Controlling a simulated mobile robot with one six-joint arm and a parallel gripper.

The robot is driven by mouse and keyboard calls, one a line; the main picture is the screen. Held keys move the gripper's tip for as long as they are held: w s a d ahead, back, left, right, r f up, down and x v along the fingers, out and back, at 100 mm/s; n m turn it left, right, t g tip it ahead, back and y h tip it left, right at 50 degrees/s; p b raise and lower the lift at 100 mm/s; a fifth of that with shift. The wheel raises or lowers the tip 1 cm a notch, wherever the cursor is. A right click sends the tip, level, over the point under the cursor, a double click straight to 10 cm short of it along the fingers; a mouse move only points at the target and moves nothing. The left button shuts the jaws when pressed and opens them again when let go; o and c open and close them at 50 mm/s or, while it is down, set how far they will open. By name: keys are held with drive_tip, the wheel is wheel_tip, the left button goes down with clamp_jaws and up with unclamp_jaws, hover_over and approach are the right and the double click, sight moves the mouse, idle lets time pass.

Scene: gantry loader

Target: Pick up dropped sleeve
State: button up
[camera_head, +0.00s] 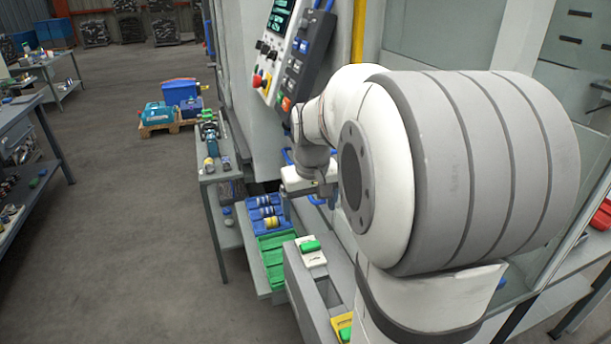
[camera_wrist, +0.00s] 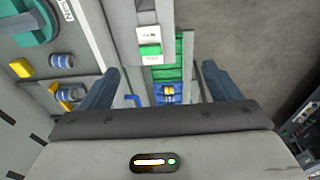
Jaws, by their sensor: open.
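My gripper (camera_head: 309,196) is open above the bench-side bins in the head view. In the wrist view its two dark blue fingers (camera_wrist: 160,70) are wide apart with nothing held between them. Below and between them show a blue bin (camera_head: 258,212) with several blue cylinders and a yellow-banded cylinder (camera_wrist: 168,91), and a green bin (camera_head: 272,262). Blue-and-silver cylinders (camera_wrist: 62,60) lie at the left of the wrist view, one near the left finger. I cannot tell which of these is the dropped sleeve.
A grey box (camera_head: 300,285) with a white-and-green label stands beside the green bin. A machine control panel (camera_head: 285,50) rises behind my arm. A grey bench (camera_head: 215,175) holds small items. A pallet with blue boxes (camera_head: 182,93) stands beyond. The floor at left is open.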

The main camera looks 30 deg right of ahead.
drive_tip(key=w+d+f+m+g+p, duration=0.1)
drive_tip(key=w+d+f, duration=0.25)
drive_tip(key=d, duration=0.55)
drive_tip(key=w+d+f, duration=0.2)
drive_tip(key=w+d, duration=0.3)
drive_tip(key=d, duration=0.3)
drive_tip(key=shift+m+g+y, duration=0.3)
drive_tip(key=shift+m+g, duration=0.1)
drive_tip(key=shift+m, duration=0.2)
drive_tip(key=d+f, duration=0.3)
drive_tip(key=d, duration=0.2)
drive_tip(key=d+f, duration=0.3)
drive_tip(key=d, duration=0.2)
drive_tip(key=d+f+p, duration=0.1)
drive_tip(key=d+f, duration=0.3)
drive_tip(key=d, duration=0.1)
drive_tip(key=shift+s+d+f, duration=0.1)
drive_tip(key=shift+s+d, duration=0.15)
drive_tip(key=shift+s, duration=0.1)
drive_tip(key=f, duration=0.2)
drive_tip(key=f+p, duration=0.1)
drive_tip(key=f, duration=0.2)
drive_tip(key=f+p, duration=0.1)
drive_tip(key=f, duration=0.1)
drive_tip(key=shift+s+d+f, duration=0.2)
drive_tip(key=shift+d+f, duration=0.05)
drive_tip(key=shift+f, duration=0.05)
drive_tip(key=shift+c, duration=0.2)
drive_tip(key=c, duration=1.2)
